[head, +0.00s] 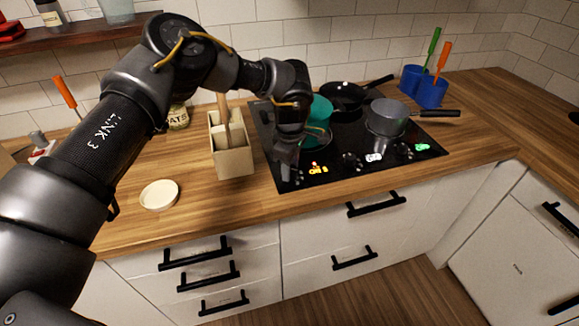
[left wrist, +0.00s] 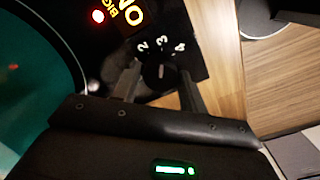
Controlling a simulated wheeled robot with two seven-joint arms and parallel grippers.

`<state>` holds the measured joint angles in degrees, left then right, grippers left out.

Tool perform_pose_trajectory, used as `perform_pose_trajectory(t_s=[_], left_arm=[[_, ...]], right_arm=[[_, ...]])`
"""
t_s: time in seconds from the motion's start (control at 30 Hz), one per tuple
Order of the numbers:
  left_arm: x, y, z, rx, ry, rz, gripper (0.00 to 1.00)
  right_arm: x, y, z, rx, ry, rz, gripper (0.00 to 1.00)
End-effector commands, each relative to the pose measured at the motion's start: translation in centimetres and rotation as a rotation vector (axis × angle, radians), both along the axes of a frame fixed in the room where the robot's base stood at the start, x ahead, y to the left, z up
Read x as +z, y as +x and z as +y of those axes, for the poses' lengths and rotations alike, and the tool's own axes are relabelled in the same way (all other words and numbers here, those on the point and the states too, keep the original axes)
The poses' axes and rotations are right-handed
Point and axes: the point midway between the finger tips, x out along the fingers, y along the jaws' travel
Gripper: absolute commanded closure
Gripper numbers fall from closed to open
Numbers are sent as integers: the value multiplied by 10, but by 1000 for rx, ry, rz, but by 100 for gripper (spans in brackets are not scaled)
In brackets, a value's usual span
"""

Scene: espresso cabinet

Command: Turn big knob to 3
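In the left wrist view the big knob (left wrist: 160,76) is dark, with a small white mark that looks lined up with the printed 3 (left wrist: 161,43), between the 2 and the 4. The fingers of my left gripper (left wrist: 158,82) stand on either side of the knob. Whether they touch it is too dark to tell. In the head view my left gripper (head: 287,172) points down at the front left of the black cooktop (head: 335,172), hiding the knob. A lit yellow label (left wrist: 125,12) with a red light is beside it. My right gripper is not in view.
A teal pot (head: 320,112) stands close behind my left gripper. A grey saucepan (head: 388,118) and a black pan (head: 345,93) stand on the cooktop. A beige utensil holder (head: 232,160) is just left of it. A round lid (head: 159,194) lies on the counter.

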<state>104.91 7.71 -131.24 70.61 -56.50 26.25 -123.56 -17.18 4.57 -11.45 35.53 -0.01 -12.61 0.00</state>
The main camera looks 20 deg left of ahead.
Motion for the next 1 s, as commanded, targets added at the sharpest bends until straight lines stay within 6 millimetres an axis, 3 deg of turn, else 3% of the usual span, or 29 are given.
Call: perform_pose_trajectory(t_s=[0.13, 0.47, 1.0], left_arm=[[0, 0, 0, 1, 1, 1, 41], [3, 0, 1, 1, 2, 1, 41], [95, 0, 0, 0, 2, -1, 41]], right_arm=[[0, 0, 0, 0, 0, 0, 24], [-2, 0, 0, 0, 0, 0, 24], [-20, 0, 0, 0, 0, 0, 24]])
